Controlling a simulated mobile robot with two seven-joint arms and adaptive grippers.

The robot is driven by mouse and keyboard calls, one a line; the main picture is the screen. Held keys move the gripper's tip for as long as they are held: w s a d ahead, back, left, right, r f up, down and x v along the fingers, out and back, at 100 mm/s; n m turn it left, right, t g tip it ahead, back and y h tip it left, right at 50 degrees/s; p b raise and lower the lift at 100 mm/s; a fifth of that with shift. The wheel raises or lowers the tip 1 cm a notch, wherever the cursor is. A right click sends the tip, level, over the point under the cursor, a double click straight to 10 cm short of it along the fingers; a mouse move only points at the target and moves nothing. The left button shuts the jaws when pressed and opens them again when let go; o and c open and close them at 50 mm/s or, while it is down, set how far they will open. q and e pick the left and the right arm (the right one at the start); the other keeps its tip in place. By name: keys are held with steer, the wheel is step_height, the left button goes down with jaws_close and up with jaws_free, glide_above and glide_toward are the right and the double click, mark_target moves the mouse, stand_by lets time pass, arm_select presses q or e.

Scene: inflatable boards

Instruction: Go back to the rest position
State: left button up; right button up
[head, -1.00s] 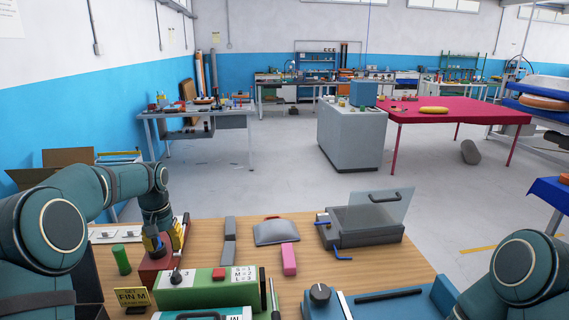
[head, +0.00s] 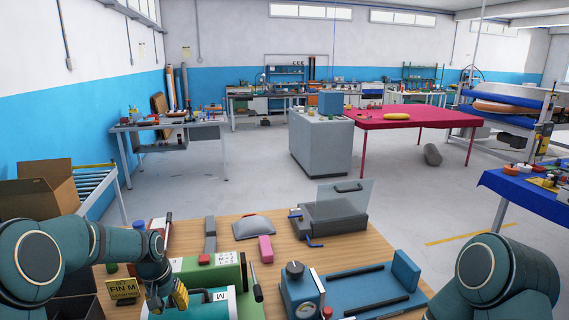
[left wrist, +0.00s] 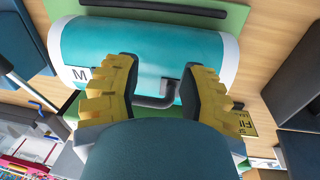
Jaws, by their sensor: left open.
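My left gripper (head: 168,299) is low over the front left of the wooden bench (head: 235,228). In the left wrist view the left gripper (left wrist: 160,75) is open, its yellow-padded fingers apart. A teal rounded piece with white ends and a letter M (left wrist: 150,45) lies beyond them. Its dark handle (left wrist: 155,102) shows between the fingers; I cannot tell whether they touch it. The teal piece (head: 218,296) also shows in the head view, partly hidden by my arm. My right arm is at the lower right, with its gripper out of view.
A green box (head: 226,268), a yellow sign (head: 122,290), a blue device (head: 370,290), a pink block (head: 266,248) and a grey case with a raised lid (head: 333,217) crowd the bench. An open cardboard box (head: 48,190) stands left.

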arm_select(q)
steer(key=s+d+f+h+b, duration=0.2)
steer(key=s+d+f, duration=0.9)
steer(key=d+f, duration=0.3)
steer(key=s+d+f, duration=0.2)
steer(key=s, duration=0.4)
steer(key=s+d+f+t, duration=0.1)
steer(key=s+d+f, duration=0.2)
steer(key=s, duration=0.4)
steer(key=shift+s+d+f+h+b, duration=0.2)
steer(key=shift+s+f+h+b, duration=0.1)
steer(key=shift+h, duration=0.1)
arm_select(e)
steer(key=f, duration=0.1)
steer(key=s+f, duration=0.1)
steer(key=shift+a+f, duration=0.1)
steer(key=shift+f, duration=0.25)
